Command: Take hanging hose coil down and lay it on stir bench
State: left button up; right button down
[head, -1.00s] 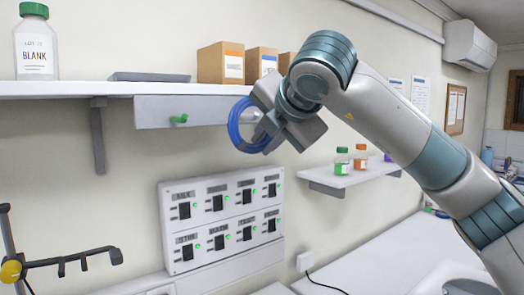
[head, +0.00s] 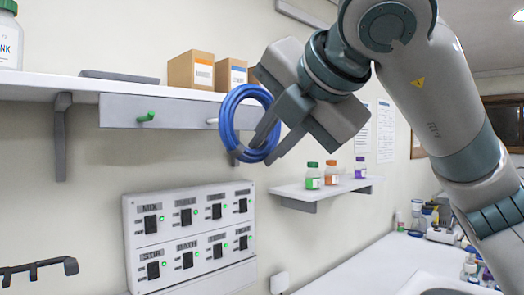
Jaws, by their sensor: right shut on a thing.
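The blue hose coil (head: 226,120) is in front of the grey rail (head: 172,111) under the wall shelf. A pale peg (head: 212,121) shows at the coil's left edge; I cannot tell whether the coil still rests on it. My right gripper (head: 268,145) reaches in from the right and is shut on the coil's right side, its fingers hiding part of the loops. A white worktop (head: 345,266) lies lower right; I cannot tell if it is the stir bench. My left gripper is not in view.
The shelf (head: 60,90) carries a bottle and cardboard boxes (head: 192,71). A green peg (head: 145,117) sticks out of the rail. A switch panel (head: 190,235) is below. A small shelf (head: 300,191) with capped bottles is right of the coil. A black hooked bar (head: 38,268) stands lower left.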

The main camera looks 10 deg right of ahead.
jog(key=shift+s, duration=0.15)
jog(key=shift+r, duration=0.2)
dwell(0.5)
jog(key=shift+r, duration=0.6)
